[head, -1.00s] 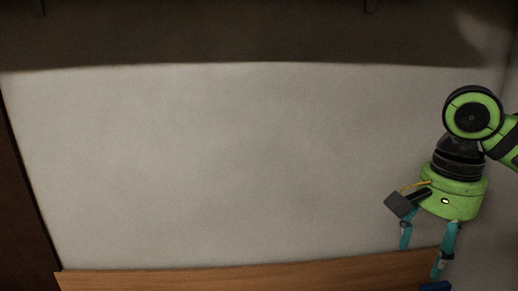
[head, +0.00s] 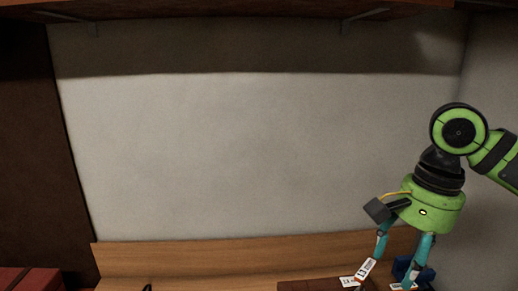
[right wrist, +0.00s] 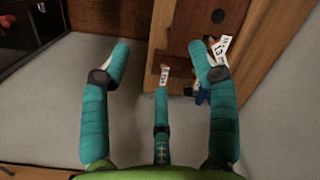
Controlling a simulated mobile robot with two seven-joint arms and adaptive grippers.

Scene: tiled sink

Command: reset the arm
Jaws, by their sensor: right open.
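My right gripper (head: 395,268) hangs fingers-down at the right of the head view, its arm coming in from the right edge. Its teal fingers are spread, and nothing is seen held between them. In the right wrist view the same open gripper (right wrist: 168,62) shows its fingers apart, above a wooden surface. My left arm and gripper are not in view.
Below the right gripper are white printed labels (head: 366,269), a brown wooden surface (head: 308,285) and a partly hidden blue object (head: 402,267). A wooden backboard (head: 230,258) runs along the grey wall (head: 250,150). A shelf (head: 230,9) is above. A reddish block (head: 30,279) sits lower left.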

